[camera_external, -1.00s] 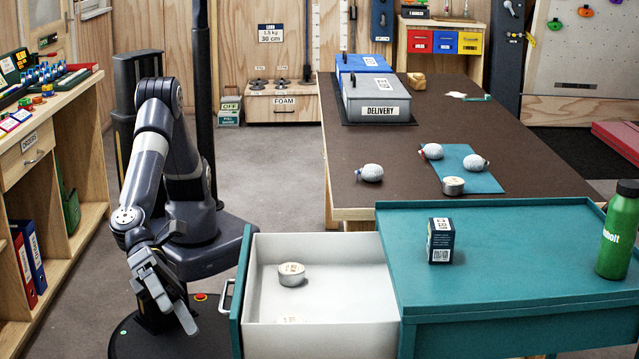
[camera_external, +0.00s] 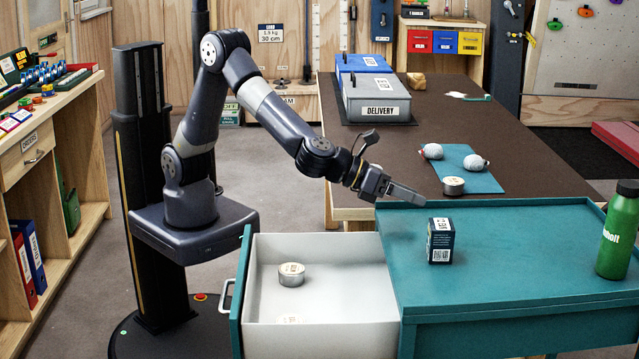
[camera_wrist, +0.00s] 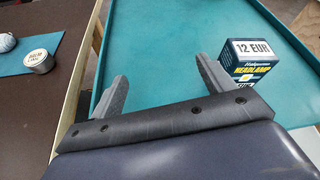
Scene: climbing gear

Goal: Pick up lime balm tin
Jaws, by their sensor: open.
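One small round metal tin (camera_external: 453,185) stands on the teal mat on the brown table. It also shows in the wrist view (camera_wrist: 39,61), at the upper left, with a pale label that seems to read BALM; its smaller line is hard to read. A second similar tin (camera_external: 291,274) sits inside the open drawer; its label is too small to read. My gripper (camera_external: 410,194) is open and empty above the back left corner of the teal cabinet, left of and nearer than the tin on the mat. Its spread fingers show in the wrist view (camera_wrist: 163,88).
The teal cabinet top (camera_external: 520,240) holds a dark headlamp box (camera_external: 440,241) and a green bottle (camera_external: 618,232). The white drawer (camera_external: 340,310) is pulled out to the left. A grey delivery box (camera_external: 377,98) stands farther back.

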